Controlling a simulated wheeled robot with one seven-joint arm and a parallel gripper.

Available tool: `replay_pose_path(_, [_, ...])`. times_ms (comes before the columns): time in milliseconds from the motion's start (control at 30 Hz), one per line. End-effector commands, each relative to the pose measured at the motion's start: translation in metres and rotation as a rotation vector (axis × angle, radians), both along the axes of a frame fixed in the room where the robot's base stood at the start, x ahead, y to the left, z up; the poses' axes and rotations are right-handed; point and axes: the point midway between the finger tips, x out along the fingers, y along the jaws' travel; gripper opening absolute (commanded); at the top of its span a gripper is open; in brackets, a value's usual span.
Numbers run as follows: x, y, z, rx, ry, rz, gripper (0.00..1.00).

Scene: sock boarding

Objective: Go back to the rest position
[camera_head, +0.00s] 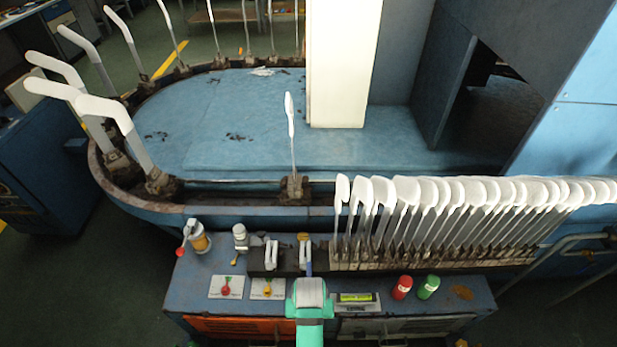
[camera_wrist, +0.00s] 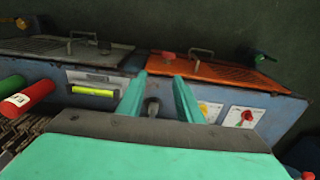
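In the head view my teal arm end (camera_head: 310,297) is at the bottom centre, in front of the bench; the fingers cannot be made out there. A row of white sock forms (camera_head: 440,195) stands close together at the right. A single upright form (camera_head: 290,120) stands on the near edge of the oval machine, beyond my arm.
More bent white forms (camera_head: 105,108) ring the oval blue table (camera_head: 220,120). A white column (camera_head: 342,65) rises behind. The bench carries a red button (camera_head: 225,290), a red cylinder (camera_head: 402,287), a green cylinder (camera_head: 429,287) and a lever with a red knob (camera_head: 181,251). Dark floor (camera_head: 90,290) is clear at left.

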Motion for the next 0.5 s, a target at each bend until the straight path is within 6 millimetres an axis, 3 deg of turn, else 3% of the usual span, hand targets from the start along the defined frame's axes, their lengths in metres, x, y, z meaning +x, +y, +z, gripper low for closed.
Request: replay_pose_path(500, [-0.038, -0.011, -0.029, -0.015, -0.235, 0.001, 0.33])
